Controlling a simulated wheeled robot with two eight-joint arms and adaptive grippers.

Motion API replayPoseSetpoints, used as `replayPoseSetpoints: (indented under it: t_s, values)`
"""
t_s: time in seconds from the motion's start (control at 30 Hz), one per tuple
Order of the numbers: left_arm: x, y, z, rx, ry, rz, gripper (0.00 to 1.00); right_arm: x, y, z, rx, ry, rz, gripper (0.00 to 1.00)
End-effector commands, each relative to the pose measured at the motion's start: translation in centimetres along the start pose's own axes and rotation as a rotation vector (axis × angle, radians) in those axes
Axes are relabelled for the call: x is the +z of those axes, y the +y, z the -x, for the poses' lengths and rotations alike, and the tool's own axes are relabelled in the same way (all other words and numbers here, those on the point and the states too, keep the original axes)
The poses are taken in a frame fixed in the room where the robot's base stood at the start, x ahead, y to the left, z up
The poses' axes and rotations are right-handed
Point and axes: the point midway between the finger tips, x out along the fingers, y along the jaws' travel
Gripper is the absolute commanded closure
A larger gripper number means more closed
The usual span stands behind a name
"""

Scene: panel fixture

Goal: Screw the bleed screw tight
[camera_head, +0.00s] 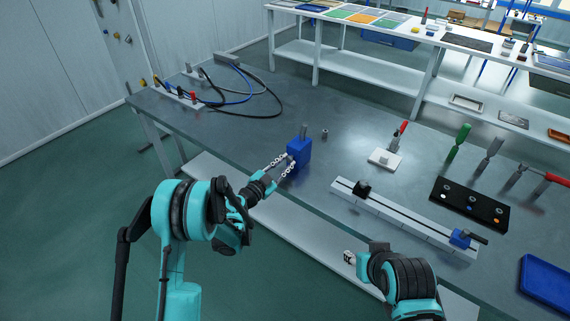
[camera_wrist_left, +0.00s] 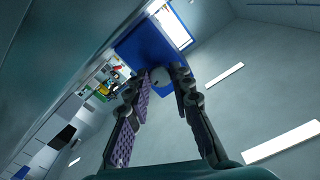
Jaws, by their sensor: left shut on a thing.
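A blue block (camera_head: 299,153) with a grey post on top stands near the front edge of the grey bench. My left gripper (camera_head: 284,163) reaches its near face. In the left wrist view the two fingertips (camera_wrist_left: 164,76) close around a round grey screw head (camera_wrist_left: 160,77), which I take for the bleed screw, against the blue block (camera_wrist_left: 152,47). The screw's thread and seat are hidden. My right gripper (camera_head: 349,257) is low in front of the bench, partly in view and away from the block; its fingers are too small to read.
A small grey cylinder (camera_head: 324,133) stands right of the block. A white rail (camera_head: 400,220) lies to the right, with a black tray (camera_head: 470,204) and upright tools beyond it. Cables (camera_head: 245,92) lie at the back left. A blue bin (camera_head: 547,281) is far right.

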Motion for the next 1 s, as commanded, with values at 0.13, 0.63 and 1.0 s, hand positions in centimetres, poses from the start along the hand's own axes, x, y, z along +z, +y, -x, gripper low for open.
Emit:
replayPoseSetpoints:
  t_s: [0.13, 0.63, 1.0]
  values:
    - [0.0, 0.0, 0.0, 0.000, -0.001, -0.003, 1.00, 0.0, 0.0, 0.0, 0.000, 0.000, 0.000, 0.59]
    - [0.0, 0.0, 0.0, 0.000, 0.000, 0.000, 0.57, 0.0, 0.0, 0.0, 0.000, 0.000, 0.000, 0.59]
    - [0.1, -0.1, 4.0, -0.002, -0.001, 0.000, 0.57, 0.0, 0.0, 0.0, 0.000, 0.000, 0.000, 0.59]
